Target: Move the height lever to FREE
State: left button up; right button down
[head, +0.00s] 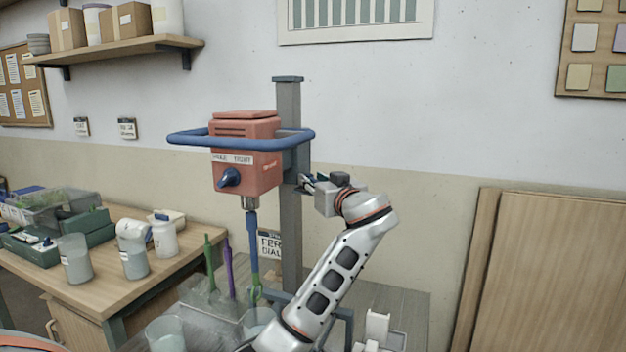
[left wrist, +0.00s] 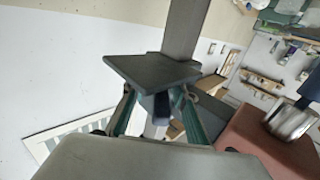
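The mixer's red head (head: 245,160) sits on a grey upright column (head: 289,110), with a blue ring handle around it. My left gripper (head: 308,184) reaches the column's right side, just behind the head. In the left wrist view its teal fingers (left wrist: 160,112) are apart. A dark blue bar (left wrist: 161,106), which may be the height lever, shows between them; contact is unclear. A dark flat plate (left wrist: 150,71) partly hides the fingertips and bar. The lever is not clear in the head view, and no FREE mark is readable. My right gripper is not in view.
A blue knob (head: 229,177) is on the head's front, above a blue shaft (head: 253,240). Cups and coloured tools stand below. A wooden bench (head: 150,280) with jars is at left; boards (head: 550,270) lean at right. The wall beside the column is clear.

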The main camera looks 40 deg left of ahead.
pick_arm(q)
jog(key=shift+w+a, duration=0.15)
jog(key=shift+a, duration=0.05)
grip_shut()
